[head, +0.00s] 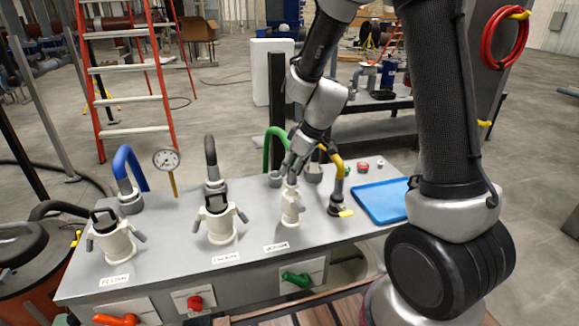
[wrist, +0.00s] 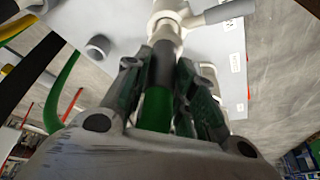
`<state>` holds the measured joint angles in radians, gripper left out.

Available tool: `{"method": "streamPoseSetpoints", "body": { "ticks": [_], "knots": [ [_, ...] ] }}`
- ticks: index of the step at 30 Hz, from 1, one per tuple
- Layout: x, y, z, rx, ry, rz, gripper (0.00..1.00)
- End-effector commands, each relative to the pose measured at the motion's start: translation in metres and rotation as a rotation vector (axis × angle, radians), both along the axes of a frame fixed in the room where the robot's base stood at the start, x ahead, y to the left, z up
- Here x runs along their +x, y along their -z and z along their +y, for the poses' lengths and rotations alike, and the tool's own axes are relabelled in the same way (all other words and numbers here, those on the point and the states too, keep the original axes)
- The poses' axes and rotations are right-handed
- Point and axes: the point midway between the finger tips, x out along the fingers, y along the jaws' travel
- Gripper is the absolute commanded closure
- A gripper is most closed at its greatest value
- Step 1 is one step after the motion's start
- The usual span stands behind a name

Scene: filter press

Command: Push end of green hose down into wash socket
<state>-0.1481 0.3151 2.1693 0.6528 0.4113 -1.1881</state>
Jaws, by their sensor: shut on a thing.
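The green hose (head: 272,146) arcs up from the bench to my gripper (head: 292,176). In the wrist view my gripper (wrist: 168,85) is shut on the hose near its end, with green hose (wrist: 156,108) and a dark end cuff (wrist: 165,62) between the fingers. A white socket with side levers (head: 291,208) stands upright on the bench directly below the gripper. In the wrist view the cuff lines up with the mouth of the white socket (wrist: 166,24) and seems to meet it. I cannot tell how deep it sits.
Two similar white fittings with dark tops (head: 219,222) (head: 112,238) stand to the left. A yellow hose (head: 337,163) stands close on the right, beside a blue tray (head: 380,201). An empty grey holder (head: 275,179) is behind the socket. A gauge (head: 166,159) rises at the back.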

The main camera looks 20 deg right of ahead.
Motion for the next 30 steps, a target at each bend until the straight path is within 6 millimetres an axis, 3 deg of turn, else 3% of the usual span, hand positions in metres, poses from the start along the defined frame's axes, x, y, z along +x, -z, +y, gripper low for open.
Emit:
{"method": "streamPoseSetpoints", "body": {
  "ticks": [30],
  "knots": [
    [0.0, 0.022, 0.0, 0.0, 0.0, -0.001, 1.0]
  ]
}}
